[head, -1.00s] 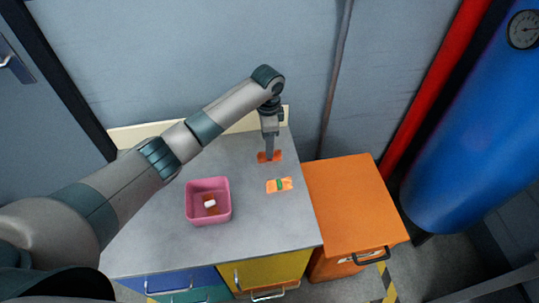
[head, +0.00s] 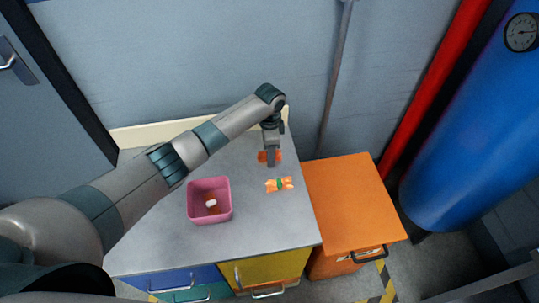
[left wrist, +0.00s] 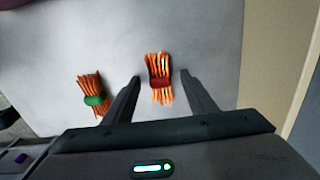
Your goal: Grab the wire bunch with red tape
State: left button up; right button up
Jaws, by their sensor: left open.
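The orange wire bunch with red tape (left wrist: 159,84) lies on the grey counter and sits between the fingertips of my left gripper (left wrist: 161,80) in the left wrist view. The fingers are apart, with a gap on each side of the bunch. In the head view, the left gripper (head: 270,163) points down over this bunch (head: 263,156) and partly covers it. The wire bunch with green tape (head: 279,184) lies nearer the front of the counter; it also shows in the left wrist view (left wrist: 94,99), outside the fingers. My right gripper is not seen.
A pink bin (head: 192,213) with a small white item (head: 211,202) inside stands on the counter (head: 255,225) to the left. A lower orange cabinet (head: 345,205) stands to the right. A low board and the wall are behind the counter.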

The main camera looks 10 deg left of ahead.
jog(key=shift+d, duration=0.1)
pick_arm(q)
jog(key=c, duration=1.2)
jog(key=shift+o, duration=0.2)
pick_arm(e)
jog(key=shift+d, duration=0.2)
pick_arm(q)
jog(key=shift+r, duration=0.1)
